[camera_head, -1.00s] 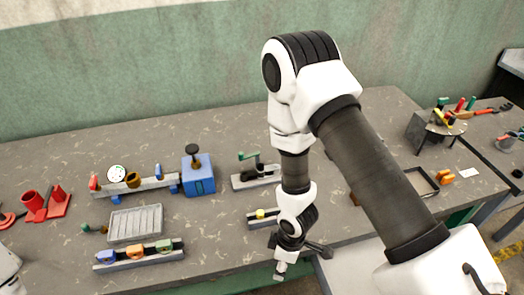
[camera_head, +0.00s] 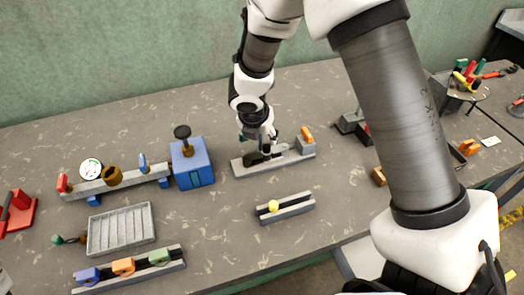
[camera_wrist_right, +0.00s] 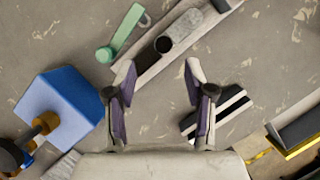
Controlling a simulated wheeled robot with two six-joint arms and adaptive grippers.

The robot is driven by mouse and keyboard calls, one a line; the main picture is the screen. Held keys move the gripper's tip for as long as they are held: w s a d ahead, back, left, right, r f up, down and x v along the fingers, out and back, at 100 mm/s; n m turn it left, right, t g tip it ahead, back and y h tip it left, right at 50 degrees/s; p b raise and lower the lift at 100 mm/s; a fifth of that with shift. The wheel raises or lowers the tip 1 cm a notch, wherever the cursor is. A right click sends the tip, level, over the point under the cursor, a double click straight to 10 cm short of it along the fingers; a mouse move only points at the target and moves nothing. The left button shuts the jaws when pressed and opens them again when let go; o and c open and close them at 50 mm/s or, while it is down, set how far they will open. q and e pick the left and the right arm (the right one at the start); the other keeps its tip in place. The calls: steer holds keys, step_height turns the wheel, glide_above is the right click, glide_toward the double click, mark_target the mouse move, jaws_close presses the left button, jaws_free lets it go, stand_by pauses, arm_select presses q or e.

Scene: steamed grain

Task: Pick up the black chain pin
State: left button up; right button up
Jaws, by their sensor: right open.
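A grey fixture block (camera_head: 244,168) stands on the table near the middle in the head view, with a dark part on it under my right gripper (camera_head: 265,148). In the right wrist view the block (camera_wrist_right: 195,35) runs diagonally. A black round piece (camera_wrist_right: 163,44) shows on it, seen end-on, and may be the black chain pin; I cannot tell for sure. My right gripper (camera_wrist_right: 160,75) is open and empty, its two fingertips on either side below this piece in the picture. A green lever (camera_wrist_right: 120,33) lies beside the block. My left gripper is not in view.
A blue box (camera_head: 194,168) stands left of the fixture. A short rail with a yellow piece (camera_head: 273,206) lies in front of it. A grey ribbed tray (camera_head: 121,229) and a rail with coloured clips (camera_head: 123,266) are farther left.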

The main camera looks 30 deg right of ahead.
mark_target(267, 146)
steer(key=x, duration=0.4)
steer(key=b+x, duration=0.1)
steer(key=x, duration=0.1)
steer(key=shift+d+f, duration=0.3)
steer(key=shift+d, duration=0.1)
steer(key=shift+s+r, duration=0.1)
steer(key=c, duration=0.3)
jaws_close()
step_height(267, 146, up, 10)
steer(key=p, duration=0.2)
steer(key=shift+p, duration=0.4)
